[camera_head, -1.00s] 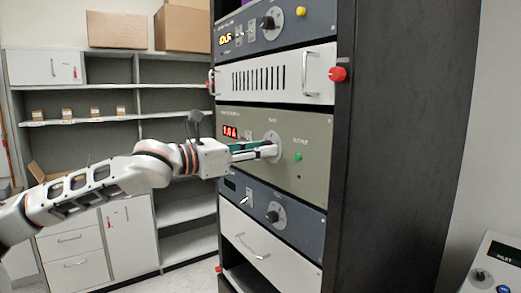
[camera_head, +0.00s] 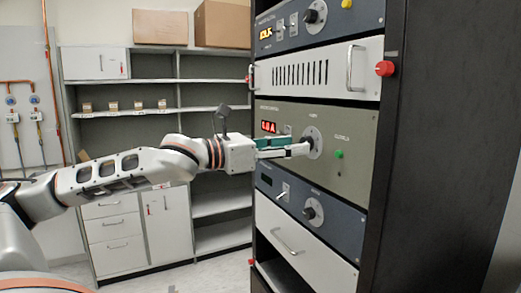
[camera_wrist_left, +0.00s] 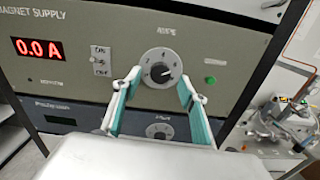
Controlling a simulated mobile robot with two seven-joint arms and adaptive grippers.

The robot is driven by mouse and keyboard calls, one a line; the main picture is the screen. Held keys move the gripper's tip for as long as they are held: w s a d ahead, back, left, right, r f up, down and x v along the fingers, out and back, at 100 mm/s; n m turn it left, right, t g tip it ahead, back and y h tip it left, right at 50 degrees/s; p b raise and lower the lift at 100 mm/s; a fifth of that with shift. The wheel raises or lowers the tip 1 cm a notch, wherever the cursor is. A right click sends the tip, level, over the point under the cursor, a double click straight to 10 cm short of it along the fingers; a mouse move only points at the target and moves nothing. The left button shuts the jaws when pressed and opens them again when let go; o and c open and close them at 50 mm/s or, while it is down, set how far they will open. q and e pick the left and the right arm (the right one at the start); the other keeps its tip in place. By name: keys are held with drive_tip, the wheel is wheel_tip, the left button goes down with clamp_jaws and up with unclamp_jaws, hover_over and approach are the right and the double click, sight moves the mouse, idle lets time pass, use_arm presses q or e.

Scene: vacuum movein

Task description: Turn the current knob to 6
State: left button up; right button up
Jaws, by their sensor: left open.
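The current knob is a dark knob on a round pale numbered dial, on the grey-green magnet supply panel (camera_head: 350,170). In the left wrist view the knob (camera_wrist_left: 162,73) faces me, with a red display (camera_wrist_left: 39,48) reading 0.0 A to its left. In the head view the knob (camera_head: 312,141) is partly behind my fingertips. My left gripper (camera_head: 302,149) is open at the panel. In the left wrist view its fingers (camera_wrist_left: 160,86) reach up at the left and right of the dial's lower part, with nothing held. I cannot tell whether they touch it. My right gripper is not in view.
A small switch (camera_wrist_left: 101,62) sits left of the knob, and a green button (camera_head: 339,154) to its right. Other rack units with knobs (camera_head: 313,212) lie above and below. A drawer handle (camera_head: 357,68) protrudes above. Shelves (camera_head: 205,112) stand behind my arm.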

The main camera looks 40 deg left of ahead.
use_arm(q)
drive_tip(key=v, duration=0.9)
idle(0.5)
drive_tip(key=shift+s, duration=0.1)
